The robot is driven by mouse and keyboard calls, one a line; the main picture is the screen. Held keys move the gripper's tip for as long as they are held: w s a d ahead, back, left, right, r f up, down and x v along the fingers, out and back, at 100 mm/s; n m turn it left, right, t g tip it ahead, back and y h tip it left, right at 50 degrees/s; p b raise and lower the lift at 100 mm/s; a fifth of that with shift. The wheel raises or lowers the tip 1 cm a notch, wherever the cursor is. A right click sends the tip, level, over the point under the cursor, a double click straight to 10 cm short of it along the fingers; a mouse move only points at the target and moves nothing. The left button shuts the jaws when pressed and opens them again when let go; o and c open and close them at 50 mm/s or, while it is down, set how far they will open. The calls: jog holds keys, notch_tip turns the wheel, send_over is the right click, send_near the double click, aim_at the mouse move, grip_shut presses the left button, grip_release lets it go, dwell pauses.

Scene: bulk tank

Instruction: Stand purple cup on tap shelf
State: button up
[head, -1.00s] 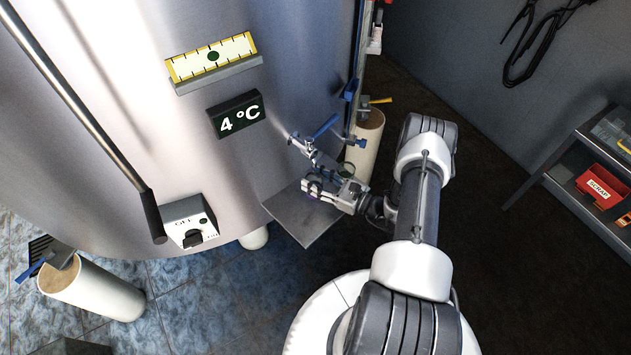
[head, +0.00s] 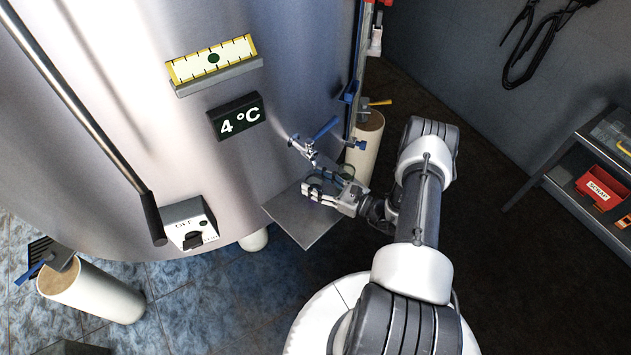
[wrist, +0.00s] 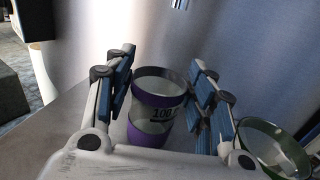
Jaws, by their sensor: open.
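The purple cup (wrist: 157,92), clear-sided with purple bands and a "100" mark, stands upright on the grey tap shelf (wrist: 75,115) in the wrist view. My gripper (wrist: 163,62) is open around it, one finger on each side, with a gap at least on the left. In the head view my gripper (head: 309,191) is over the tap shelf (head: 300,222), below the blue-handled tap (head: 313,143); it mostly hides the cup there. A green-rimmed cup (wrist: 273,146) is just right of my right finger in the wrist view.
The steel tank wall (head: 270,100) rises directly behind the shelf. A pale post (head: 367,145) stands behind my gripper at the right. A cart with a red scrap bin (head: 600,188) stands at the far right. The dark floor between is clear.

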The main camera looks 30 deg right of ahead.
jog(key=v, duration=1.1)
jog(key=shift+d, duration=0.1)
jog(key=a+r+n+g+y, duration=0.1)
jog(key=a+r+n+g, duration=0.65)
jog(key=r, duration=0.45)
jog(key=a+r+n+g+y, duration=0.1)
jog(key=a+r+n+g, duration=0.5)
jog(key=a+r+n, duration=0.45)
jog(key=s+a+r+n+t+h, duration=0.2)
jog(key=s+r+n+t+h, duration=0.1)
jog(key=s+r+n+h, duration=0.8)
jog(key=s+r+n, duration=0.1)
jog(key=s+r, duration=0.3)
jog(key=s, duration=0.1)
jog(key=shift+a+r, duration=0.2)
jog(key=shift+r, duration=0.2)
